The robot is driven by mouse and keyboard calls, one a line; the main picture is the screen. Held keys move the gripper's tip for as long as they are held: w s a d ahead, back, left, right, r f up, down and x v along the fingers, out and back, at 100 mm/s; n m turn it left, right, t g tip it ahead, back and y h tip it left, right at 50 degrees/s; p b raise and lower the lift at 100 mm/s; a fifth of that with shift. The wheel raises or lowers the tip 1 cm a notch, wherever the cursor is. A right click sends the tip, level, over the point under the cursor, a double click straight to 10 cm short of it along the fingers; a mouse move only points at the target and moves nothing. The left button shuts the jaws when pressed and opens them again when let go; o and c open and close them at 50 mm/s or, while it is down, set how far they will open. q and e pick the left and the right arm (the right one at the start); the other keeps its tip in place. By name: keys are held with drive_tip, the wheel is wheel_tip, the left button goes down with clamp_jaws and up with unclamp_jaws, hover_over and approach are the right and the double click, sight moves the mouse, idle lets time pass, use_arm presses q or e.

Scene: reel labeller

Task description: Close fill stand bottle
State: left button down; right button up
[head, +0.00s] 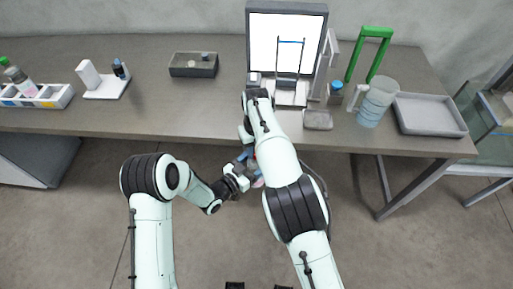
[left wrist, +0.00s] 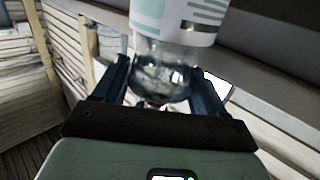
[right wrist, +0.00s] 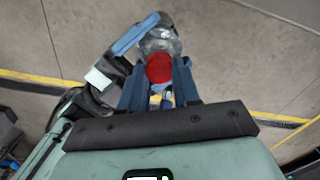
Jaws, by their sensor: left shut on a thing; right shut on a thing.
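A clear bottle with a white and green label (left wrist: 178,22) is between the fingers of my left gripper (left wrist: 163,85), which is shut on its clear body. In the right wrist view the bottle's clear body (right wrist: 160,42) is beyond a red cap (right wrist: 158,68). My right gripper (right wrist: 158,82) is shut on the red cap, which is at the bottle's end; I cannot tell whether it is fully seated. In the head view both grippers meet in front of the table edge, above the floor, and my right arm partly hides them.
The table (head: 160,110) carries a white fill stand (head: 102,83), a bottle rack (head: 38,97), a dark bin (head: 178,70), a bright screen (head: 268,55), a blue-capped jar (head: 336,90), a jug (head: 372,108), a green frame (head: 377,32) and a grey tray (head: 430,98). Its left front is clear.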

drive_tip(key=o, duration=1)
drive_tip(key=shift+r, duration=2.3)
drive_tip(key=shift+c, duration=0.5)
